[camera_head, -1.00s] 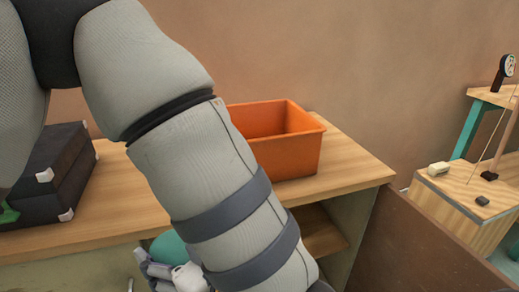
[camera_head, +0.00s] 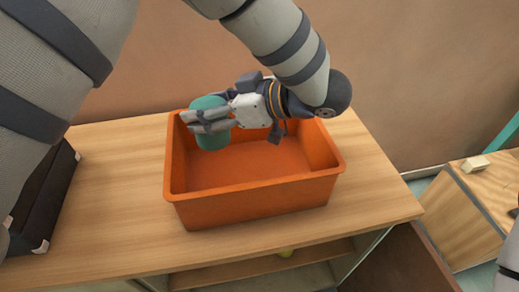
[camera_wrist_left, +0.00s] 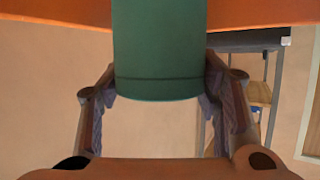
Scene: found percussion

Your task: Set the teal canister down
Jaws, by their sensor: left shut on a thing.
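The teal canister (camera_head: 211,138) is a plain cylinder, held roughly upright between the fingers of my left gripper (camera_head: 205,121). In the head view it is over the left part of the open orange bin (camera_head: 255,205), with its lower end against the bin's inside; I cannot tell how high it is above the floor. In the left wrist view the canister (camera_wrist_left: 160,50) fills the middle, with a finger on each side, and an orange strip of the bin (camera_wrist_left: 260,12) runs along the top. My right gripper is not in view.
The bin stands on a wooden bench top (camera_head: 110,200) and looks otherwise empty. A dark case (camera_head: 40,205) stands at the left. A wooden box with a pale block (camera_head: 476,163) on it is at the right. Bench top is clear on both sides of the bin.

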